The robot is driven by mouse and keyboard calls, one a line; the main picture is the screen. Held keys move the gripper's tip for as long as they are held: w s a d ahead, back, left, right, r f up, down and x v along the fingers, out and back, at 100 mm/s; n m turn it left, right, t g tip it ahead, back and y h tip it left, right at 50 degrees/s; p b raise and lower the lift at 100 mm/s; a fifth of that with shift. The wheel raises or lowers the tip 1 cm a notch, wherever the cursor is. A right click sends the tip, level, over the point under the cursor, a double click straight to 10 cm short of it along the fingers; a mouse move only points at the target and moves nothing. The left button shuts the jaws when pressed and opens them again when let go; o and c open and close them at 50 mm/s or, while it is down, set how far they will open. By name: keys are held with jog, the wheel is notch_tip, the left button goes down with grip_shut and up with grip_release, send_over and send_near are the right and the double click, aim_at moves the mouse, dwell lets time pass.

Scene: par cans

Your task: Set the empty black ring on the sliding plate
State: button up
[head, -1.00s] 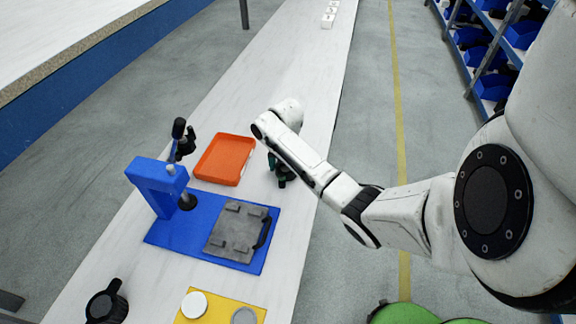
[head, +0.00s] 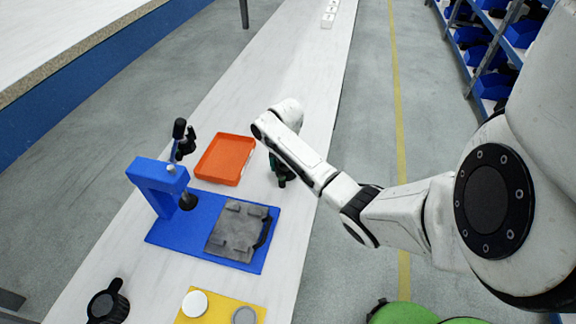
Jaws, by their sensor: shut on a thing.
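The sliding plate (head: 238,231) is grey, with small raised blocks and a black handle on its right side. It lies bare on the blue press base (head: 190,243), to the right of the press head. My gripper (head: 283,181) points down over the bench, right of the orange tray, and is partly hidden behind my wrist. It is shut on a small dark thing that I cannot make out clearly. A black round part with a side grip (head: 107,303) stands at the lower left of the bench; I cannot tell whether it is the empty ring.
The blue press (head: 157,183) with its black-knobbed lever (head: 179,130) rises left of the plate. An orange tray (head: 225,159) lies behind it. A yellow mat (head: 219,312) in front holds a white disc (head: 195,303) and a grey disc (head: 244,315). The far bench is mostly clear.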

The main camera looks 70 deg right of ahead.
jog(key=shift+r, duration=0.1)
dwell(0.3)
jog(key=shift+r+p, duration=2.9)
jog(key=shift+p, duration=0.35)
